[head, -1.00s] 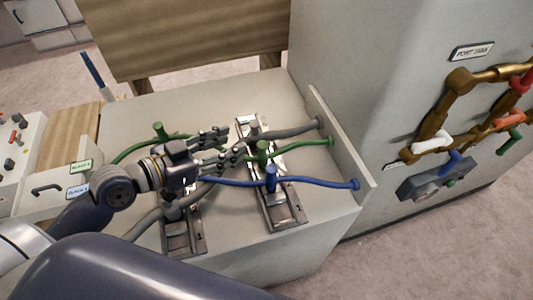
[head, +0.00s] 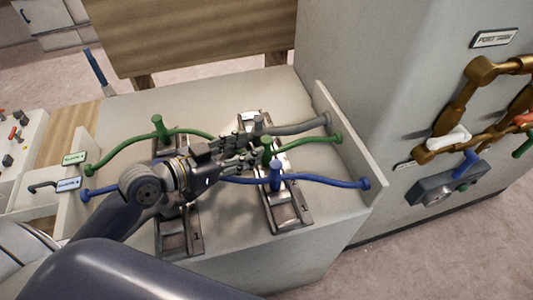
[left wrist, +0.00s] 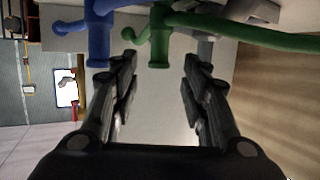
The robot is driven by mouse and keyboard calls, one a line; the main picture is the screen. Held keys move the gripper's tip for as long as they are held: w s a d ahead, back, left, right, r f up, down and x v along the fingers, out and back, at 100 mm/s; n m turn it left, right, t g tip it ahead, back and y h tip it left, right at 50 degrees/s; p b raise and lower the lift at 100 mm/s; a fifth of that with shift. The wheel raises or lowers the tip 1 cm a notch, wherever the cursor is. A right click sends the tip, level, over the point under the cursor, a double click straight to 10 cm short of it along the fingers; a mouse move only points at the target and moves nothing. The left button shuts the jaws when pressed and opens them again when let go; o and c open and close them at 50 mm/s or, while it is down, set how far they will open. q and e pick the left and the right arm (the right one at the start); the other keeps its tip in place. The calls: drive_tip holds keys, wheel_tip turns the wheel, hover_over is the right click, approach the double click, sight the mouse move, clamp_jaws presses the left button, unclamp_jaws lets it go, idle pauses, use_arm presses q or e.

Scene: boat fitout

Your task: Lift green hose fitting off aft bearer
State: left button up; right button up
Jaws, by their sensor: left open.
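A green hose fitting (head: 266,148) stands upright on the right-hand metal bearer (head: 288,214), with its green hose running right to the end panel. In the left wrist view the green fitting (left wrist: 160,40) is ahead, centred between the fingertips. My left gripper (head: 250,149) is open and empty, with its fingertips just left of the green fitting; contact cannot be told. In the wrist view my left gripper (left wrist: 159,60) shows both fingers spread. My right gripper is not in view.
A blue fitting (head: 275,177) stands close in front of the green one, and a grey hose (head: 298,125) lies behind. Another green fitting (head: 158,128) stands on the left bearer (head: 177,240). The end panel (head: 345,150) rises at right.

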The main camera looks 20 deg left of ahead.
sight(266, 141)
use_arm(q)
drive_tip(key=shift+p+x, duration=0.55)
drive_tip(key=shift+x, duration=3)
drive_tip(key=shift+s, duration=0.1)
clamp_jaws()
